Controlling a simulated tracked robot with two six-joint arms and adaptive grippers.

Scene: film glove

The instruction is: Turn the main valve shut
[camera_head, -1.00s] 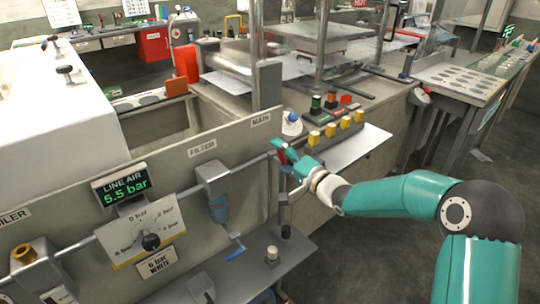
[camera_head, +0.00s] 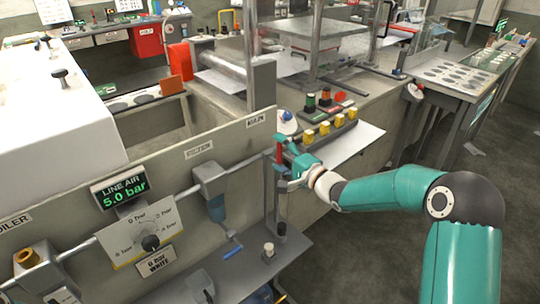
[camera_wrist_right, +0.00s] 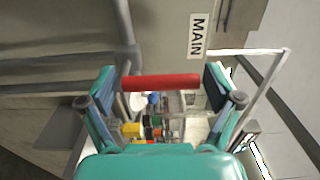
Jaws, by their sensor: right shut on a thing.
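The main valve's red lever handle (camera_head: 279,153) is on the pipe at the right end of the grey panel, below the MAIN label (camera_head: 255,120). In the head view the handle stands about upright. My right gripper (camera_head: 284,158) is shut on it, and its teal fingers hide part of the handle and the valve body. In the right wrist view the red handle (camera_wrist_right: 160,82) lies across between the two fingers of my right gripper (camera_wrist_right: 165,85). The line air display (camera_head: 122,190) reads 5.0 bar. My left gripper is not in view.
A filter (camera_head: 212,190) and a dial plate (camera_head: 145,232) sit along the pipe to the left. A button box (camera_head: 325,125) with yellow buttons is just behind the gripper. A grey shelf (camera_head: 235,265) lies below the pipe. Open floor is at the right.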

